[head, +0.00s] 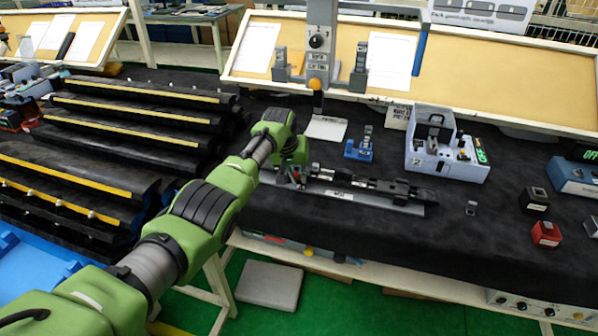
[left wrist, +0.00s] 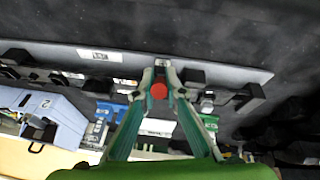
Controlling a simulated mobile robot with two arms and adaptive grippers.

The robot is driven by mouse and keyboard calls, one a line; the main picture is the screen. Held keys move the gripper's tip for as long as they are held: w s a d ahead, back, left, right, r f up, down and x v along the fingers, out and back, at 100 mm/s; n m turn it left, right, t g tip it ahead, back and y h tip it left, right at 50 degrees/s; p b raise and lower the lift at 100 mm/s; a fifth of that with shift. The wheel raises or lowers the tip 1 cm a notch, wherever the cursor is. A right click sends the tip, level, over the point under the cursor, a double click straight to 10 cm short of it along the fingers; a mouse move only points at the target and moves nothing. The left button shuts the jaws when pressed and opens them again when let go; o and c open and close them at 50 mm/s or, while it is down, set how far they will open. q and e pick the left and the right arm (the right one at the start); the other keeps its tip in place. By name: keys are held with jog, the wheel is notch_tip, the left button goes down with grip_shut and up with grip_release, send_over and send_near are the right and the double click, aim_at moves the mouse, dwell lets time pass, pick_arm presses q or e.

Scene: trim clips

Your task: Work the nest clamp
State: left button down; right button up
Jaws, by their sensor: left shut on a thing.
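A long grey fixture plate (head: 395,206) lies on the black cloth of the bench in the head view, with black and metal clamp parts along it. It crosses the top of the left wrist view (left wrist: 130,58). My left gripper (head: 297,180) is at the plate's left end. In the left wrist view its two green fingers (left wrist: 162,72) close to a narrow gap at the plate, shut on a clamp part mostly hidden by the fingertips. A red round knob (left wrist: 159,90) shows between the fingers. My right gripper is not in view.
A blue clip fixture (head: 359,150) and a grey-blue device with a green display (head: 440,165) stand behind the plate. A red block (head: 546,233) and a black block (head: 535,200) sit at right. Black stepped racks (head: 130,125) fill the left.

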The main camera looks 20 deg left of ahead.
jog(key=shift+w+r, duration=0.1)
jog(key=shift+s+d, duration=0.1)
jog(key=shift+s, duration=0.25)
pick_arm(q)
jog(key=c, duration=2.1)
grip_release()
jog(key=shift+w, duration=0.1)
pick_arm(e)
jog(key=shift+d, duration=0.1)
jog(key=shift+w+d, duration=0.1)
pick_arm(q)
jog(key=shift+r, duration=0.1)
jog(key=shift+v, duration=0.8)
jog(key=v, duration=1)
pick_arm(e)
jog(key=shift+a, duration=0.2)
